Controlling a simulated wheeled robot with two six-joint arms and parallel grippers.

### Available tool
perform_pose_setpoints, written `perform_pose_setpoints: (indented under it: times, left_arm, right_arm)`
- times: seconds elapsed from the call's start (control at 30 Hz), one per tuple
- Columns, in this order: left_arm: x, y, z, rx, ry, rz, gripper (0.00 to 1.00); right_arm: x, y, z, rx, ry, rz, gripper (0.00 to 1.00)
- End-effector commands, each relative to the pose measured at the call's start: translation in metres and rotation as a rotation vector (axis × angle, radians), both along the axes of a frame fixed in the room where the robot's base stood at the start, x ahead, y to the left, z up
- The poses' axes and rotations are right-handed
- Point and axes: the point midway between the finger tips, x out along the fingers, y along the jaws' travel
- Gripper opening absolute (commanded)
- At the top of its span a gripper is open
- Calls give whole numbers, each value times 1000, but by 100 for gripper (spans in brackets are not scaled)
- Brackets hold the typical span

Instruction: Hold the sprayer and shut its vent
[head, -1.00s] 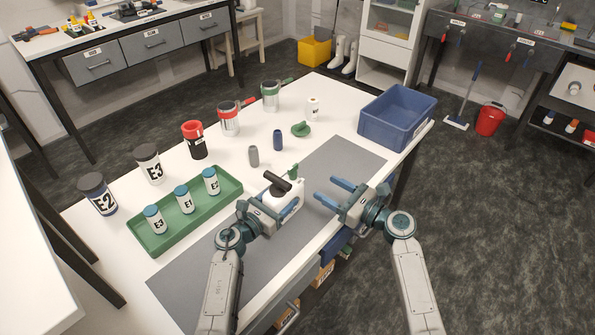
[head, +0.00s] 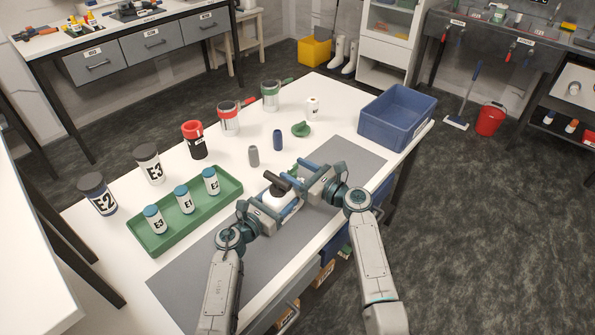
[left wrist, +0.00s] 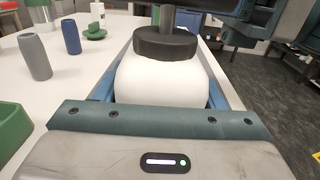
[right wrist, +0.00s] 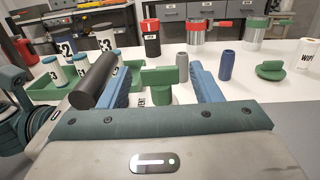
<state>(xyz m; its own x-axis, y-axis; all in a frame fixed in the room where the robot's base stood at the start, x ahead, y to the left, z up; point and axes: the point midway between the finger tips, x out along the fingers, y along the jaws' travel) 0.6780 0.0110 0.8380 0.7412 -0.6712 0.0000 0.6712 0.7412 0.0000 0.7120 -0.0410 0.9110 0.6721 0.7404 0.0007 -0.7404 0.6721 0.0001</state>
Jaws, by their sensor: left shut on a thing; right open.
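The sprayer (head: 272,201) stands on the grey mat, with a white body, black collar and black bar handle. My left gripper (head: 278,203) is shut on its white body, which fills the space between the blue fingers in the left wrist view (left wrist: 160,85). My right gripper (head: 297,174) is open at the sprayer's top. In the right wrist view, the green vent piece (right wrist: 159,77) shows between the two blue fingers, with gaps visible on both sides. The black handle (right wrist: 93,80) runs just left of the left finger. A partly hidden label is below the vent.
A green tray (head: 160,237) with several small bottles stands to the left. A grey cylinder (head: 254,156), a blue cylinder (head: 278,140) and a green piece (head: 300,129) stand behind the sprayer. A blue bin (head: 398,117) is at the right corner. The near-left mat is clear.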

Motion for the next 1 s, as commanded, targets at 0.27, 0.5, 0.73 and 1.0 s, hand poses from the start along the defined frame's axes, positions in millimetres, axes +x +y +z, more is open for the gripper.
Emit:
perform_pose_setpoints:
  times: [0.27,0.5,0.73,1.0]
  left_arm:
    - [0,0,0,0,0,0,30]
    - [0,0,0,1,1,0,30]
    - [0,0,0,1,-1,0,30]
    - [0,0,0,1,-1,-1,30]
  right_arm:
    - [0,0,0,0,0,0,13]
    - [1,-1,0,-1,0,16,13]
    - [3,-2,0,-4,2,111,13]
    - [7,-4,0,-5,2,329,13]
